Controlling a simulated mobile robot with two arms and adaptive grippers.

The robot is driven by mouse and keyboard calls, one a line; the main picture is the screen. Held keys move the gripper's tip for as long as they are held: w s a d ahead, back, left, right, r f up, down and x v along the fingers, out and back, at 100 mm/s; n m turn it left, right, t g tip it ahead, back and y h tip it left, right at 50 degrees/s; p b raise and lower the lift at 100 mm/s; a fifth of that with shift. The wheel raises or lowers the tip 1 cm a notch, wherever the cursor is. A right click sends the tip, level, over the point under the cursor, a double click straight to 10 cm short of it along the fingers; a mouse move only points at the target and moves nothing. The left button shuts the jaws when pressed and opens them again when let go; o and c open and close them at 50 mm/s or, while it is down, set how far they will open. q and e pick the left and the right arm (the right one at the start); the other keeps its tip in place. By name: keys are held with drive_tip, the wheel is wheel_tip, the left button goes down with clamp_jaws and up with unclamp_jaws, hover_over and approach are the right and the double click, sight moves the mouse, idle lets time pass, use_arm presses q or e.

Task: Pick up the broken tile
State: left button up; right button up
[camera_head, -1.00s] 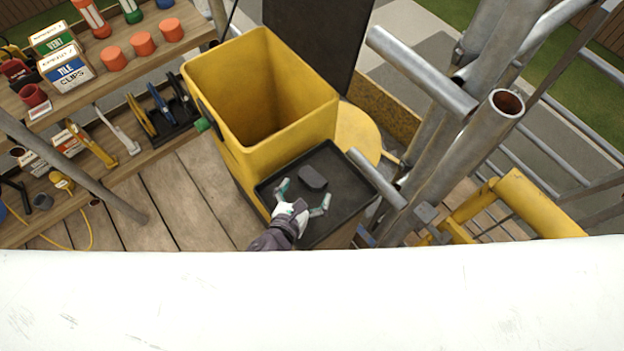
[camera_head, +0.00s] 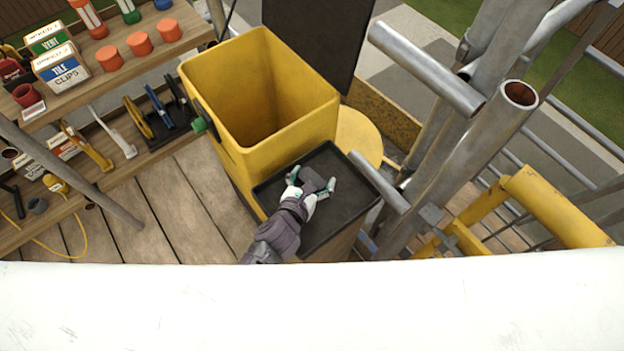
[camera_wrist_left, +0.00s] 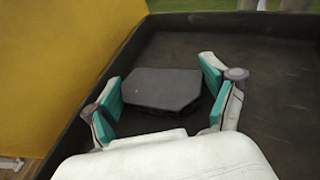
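The broken tile (camera_head: 312,180) is a small dark grey slab with cut corners lying in a black tray (camera_head: 345,217). My left gripper (camera_head: 311,183) is over the tray with its fingers spread on either side of the tile. In the left wrist view the tile (camera_wrist_left: 162,89) lies between the two teal finger pads of the gripper (camera_wrist_left: 160,92). My right gripper is not in view.
A yellow bin (camera_head: 235,150) stands directly behind and left of the tray. Grey scaffold tubes (camera_head: 455,160) rise close on the right. A wooden shelf (camera_head: 120,75) with tools and boxes is at the left, above plank flooring (camera_head: 185,215).

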use_arm(q)
drive_tip(key=c, duration=0.4)
drive_tip(key=shift+r, duration=0.1)
